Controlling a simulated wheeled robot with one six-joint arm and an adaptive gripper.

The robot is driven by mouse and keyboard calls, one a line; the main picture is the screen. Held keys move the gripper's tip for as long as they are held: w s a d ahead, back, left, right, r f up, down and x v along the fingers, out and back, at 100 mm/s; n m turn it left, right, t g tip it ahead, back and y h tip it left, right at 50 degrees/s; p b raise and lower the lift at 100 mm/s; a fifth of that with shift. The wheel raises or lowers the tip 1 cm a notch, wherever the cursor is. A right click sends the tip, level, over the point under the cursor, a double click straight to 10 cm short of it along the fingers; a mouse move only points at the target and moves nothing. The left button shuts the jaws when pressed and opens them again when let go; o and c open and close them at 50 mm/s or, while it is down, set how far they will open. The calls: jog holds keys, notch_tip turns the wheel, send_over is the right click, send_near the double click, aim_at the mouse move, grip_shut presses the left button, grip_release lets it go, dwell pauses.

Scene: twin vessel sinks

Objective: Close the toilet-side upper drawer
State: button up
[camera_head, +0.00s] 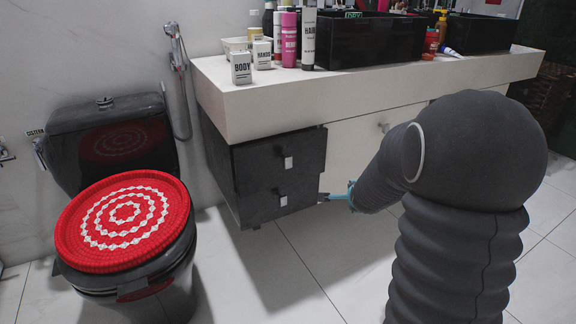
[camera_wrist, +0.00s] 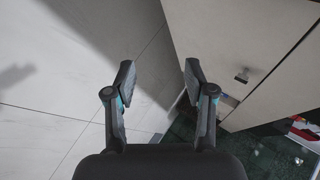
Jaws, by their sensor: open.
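The toilet-side upper drawer (camera_head: 262,160) is a dark grey front with a small pale handle (camera_head: 287,162), under the left end of the counter. It seems to stand slightly out from the cabinet, but I cannot tell how far. The dark lower drawer (camera_head: 262,204) is right below it. My gripper (camera_head: 338,197) is beside the lower drawer's right edge, below and right of the upper drawer; my arm partly hides it. In the wrist view, my gripper (camera_wrist: 160,82) has its fingers wide apart with nothing between them. I cannot make out the upper drawer there.
The toilet (camera_head: 112,145) with a red-and-white round lid stands left of the drawers. Bottles and a black box (camera_head: 368,40) sit on the white counter (camera_head: 290,105). A pale cabinet door (camera_wrist: 235,45) is close to my right finger. The tiled floor (camera_head: 320,260) before the drawers is clear.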

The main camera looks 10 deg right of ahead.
jog(key=a+r+n+t+y, duration=0.15)
jog(key=a+n+t, duration=0.3)
jog(key=n, duration=0.65)
jog(key=n+t+y, duration=0.3)
jog(key=n+y, duration=0.4)
jog(key=n, duration=0.5)
send_near(289, 158)
jog(key=x, duration=1)
jog(key=shift+w+a+b, duration=0.2)
jog(key=shift+w+b, duration=0.05)
jog(key=shift+b, duration=0.15)
grip_shut()
